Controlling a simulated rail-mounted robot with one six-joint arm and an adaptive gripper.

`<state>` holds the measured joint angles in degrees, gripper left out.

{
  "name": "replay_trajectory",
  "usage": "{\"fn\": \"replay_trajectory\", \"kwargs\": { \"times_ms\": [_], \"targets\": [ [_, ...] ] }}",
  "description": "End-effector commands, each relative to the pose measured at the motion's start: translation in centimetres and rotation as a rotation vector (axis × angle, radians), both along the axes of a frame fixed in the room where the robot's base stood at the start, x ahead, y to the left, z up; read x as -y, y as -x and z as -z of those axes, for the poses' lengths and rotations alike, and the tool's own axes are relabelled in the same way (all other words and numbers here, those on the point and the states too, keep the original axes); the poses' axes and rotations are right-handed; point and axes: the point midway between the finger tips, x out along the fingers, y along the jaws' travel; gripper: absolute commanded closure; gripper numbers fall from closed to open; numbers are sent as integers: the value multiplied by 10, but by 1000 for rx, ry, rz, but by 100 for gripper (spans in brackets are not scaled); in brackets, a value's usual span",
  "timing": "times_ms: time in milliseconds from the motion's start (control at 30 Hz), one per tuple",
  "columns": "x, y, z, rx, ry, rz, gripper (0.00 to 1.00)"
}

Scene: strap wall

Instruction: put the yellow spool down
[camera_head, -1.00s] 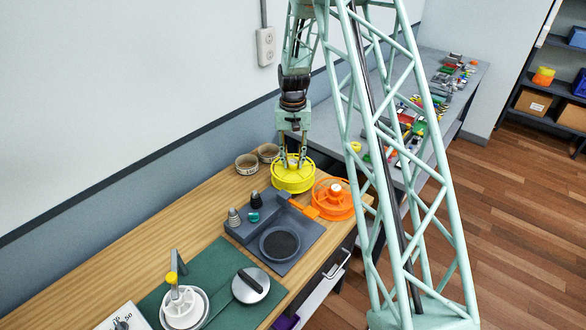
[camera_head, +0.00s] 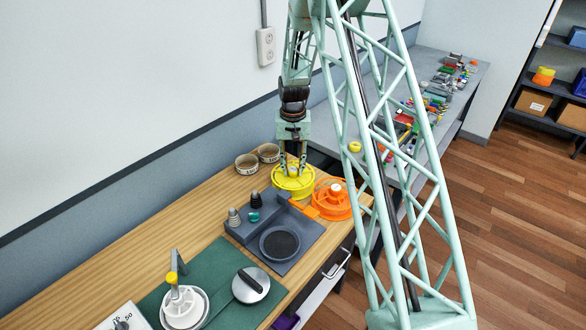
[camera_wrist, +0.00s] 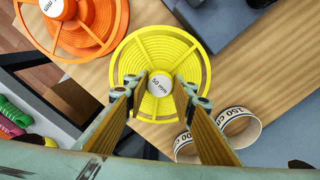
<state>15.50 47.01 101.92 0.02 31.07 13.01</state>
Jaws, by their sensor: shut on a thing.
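The yellow spool (camera_head: 293,188) is at the far end of the wooden bench, beside the orange spool (camera_head: 331,205). It looks level, at or very near the bench top; I cannot tell if it touches. My gripper (camera_head: 292,170) points down into it from above. In the wrist view, my gripper (camera_wrist: 160,84) has its two fingers closed on either side of the hub of the yellow spool (camera_wrist: 188,58), which is labelled "50 mm". The orange spool (camera_wrist: 95,38) lies close to it at upper left.
Two printed tape rings (camera_head: 246,164) stand near the wall, close to the yellow spool. A dark grey fixture (camera_head: 245,232) with a round recess sits in front. A green mat (camera_head: 215,268) lies nearer me. Bare wood (camera_head: 170,208) is clear along the wall.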

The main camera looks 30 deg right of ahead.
Motion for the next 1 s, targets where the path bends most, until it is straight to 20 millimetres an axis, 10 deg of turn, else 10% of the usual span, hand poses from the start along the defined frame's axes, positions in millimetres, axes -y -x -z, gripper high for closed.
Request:
{"fn": "replay_trajectory", "kwargs": {
  "times_ms": [100,133,267,1000],
  "targets": [
    [0,0,2,1,0,0,100],
    [0,0,2,0,0,0,74],
    [0,0,2,0,0,0,63],
    [0,-1,-20,3,1,0,63]
  ]
}}
